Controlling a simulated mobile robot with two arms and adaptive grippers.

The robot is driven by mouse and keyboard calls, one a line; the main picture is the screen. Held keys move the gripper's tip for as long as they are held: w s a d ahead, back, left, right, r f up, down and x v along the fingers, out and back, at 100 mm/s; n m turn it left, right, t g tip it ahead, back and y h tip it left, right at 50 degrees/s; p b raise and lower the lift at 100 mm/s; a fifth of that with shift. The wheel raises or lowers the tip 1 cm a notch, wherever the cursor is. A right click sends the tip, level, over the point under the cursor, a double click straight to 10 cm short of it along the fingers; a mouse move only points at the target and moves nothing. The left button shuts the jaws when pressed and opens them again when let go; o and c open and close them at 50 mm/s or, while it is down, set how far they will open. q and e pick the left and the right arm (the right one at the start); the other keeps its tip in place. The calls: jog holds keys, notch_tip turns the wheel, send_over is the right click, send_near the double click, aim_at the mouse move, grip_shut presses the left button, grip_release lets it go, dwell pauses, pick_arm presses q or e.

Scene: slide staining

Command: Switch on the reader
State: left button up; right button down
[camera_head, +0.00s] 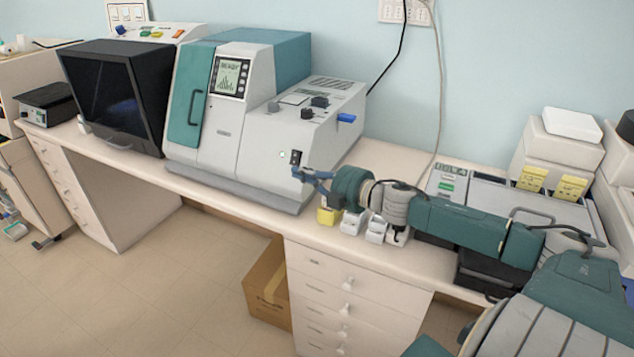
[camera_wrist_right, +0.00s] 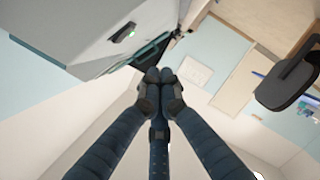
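The reader (camera_head: 240,140) is a grey and teal benchtop machine in the middle of the head view. Its screen (camera_head: 230,77) is lit and shows text resembling "READY" above a graph. A black switch (camera_head: 295,157) with a small pale green light (camera_head: 282,154) beside it is on its front right face. My right gripper (camera_head: 298,173) is just below the switch; contact cannot be told. In the wrist view its fingertips (camera_wrist_right: 163,76) are together and empty, and the dark switch (camera_wrist_right: 122,32) shows on the casing (camera_wrist_right: 100,20) with a green glow. My left gripper is out of view.
A black-fronted cabinet (camera_head: 115,100) stands left of the reader. Yellow and white small containers (camera_head: 328,216) stand below my right forearm near the bench edge. Grey equipment (camera_head: 490,195) is to the right. A cardboard box (camera_head: 267,285) sits under the bench.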

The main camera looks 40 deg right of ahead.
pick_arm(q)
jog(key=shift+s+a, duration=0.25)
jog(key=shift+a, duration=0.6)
pick_arm(e)
jog(key=shift+a+v, duration=0.15)
jog(key=shift+v, duration=1.15)
jog(key=shift+a+v, duration=0.15)
jog(key=shift+v, duration=1.1)
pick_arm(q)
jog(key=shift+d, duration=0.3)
